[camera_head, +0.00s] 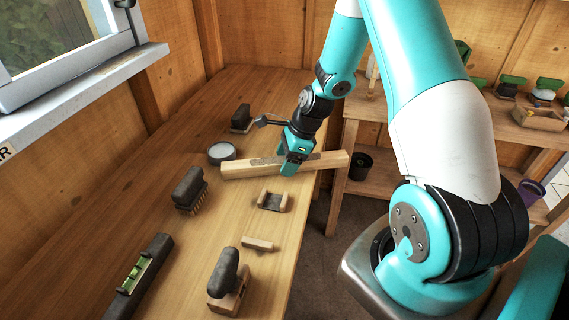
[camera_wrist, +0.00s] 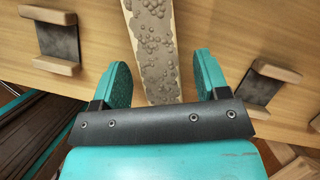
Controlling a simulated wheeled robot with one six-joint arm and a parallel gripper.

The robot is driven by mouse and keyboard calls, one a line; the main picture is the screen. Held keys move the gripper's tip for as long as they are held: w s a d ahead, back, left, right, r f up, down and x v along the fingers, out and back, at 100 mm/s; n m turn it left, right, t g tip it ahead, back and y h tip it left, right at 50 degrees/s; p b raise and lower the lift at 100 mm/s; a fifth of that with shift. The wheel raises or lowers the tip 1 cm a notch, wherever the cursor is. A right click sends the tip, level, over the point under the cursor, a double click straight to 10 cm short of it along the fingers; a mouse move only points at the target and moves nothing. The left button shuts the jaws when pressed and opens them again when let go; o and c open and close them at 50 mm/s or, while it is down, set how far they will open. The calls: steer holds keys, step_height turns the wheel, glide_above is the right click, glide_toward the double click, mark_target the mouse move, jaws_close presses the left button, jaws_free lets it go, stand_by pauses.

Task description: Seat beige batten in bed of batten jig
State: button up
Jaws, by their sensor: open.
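The beige batten (camera_head: 239,170) is a long pale bar lying across the bench, its right end reaching past the bench's edge. A grey bumpy patch covers much of its top in the wrist view (camera_wrist: 154,45). My gripper (camera_head: 291,168) is over the batten. In the wrist view its teal fingers (camera_wrist: 161,80) stand apart on both sides, with gaps to the batten. A jig with a dark bed and two wooden cheeks (camera_head: 272,201) sits in front of the batten. The wrist view shows two such pieces, one left (camera_wrist: 59,41) and one right (camera_wrist: 262,88) of the batten, which lies in neither. What is under the batten is hidden.
A round grey lid (camera_head: 222,152) is near the batten's left end. Brushes (camera_head: 190,189), a small wooden block (camera_head: 258,243), a dark-handled tool (camera_head: 229,280) and a spirit level (camera_head: 139,276) lie on the bench (camera_head: 110,195). Shelves (camera_head: 395,150) stand behind at right.

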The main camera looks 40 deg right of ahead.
steer(key=shift+f, duration=0.25)
steer(key=c, duration=1.2)
steer(key=shift+r, duration=0.1)
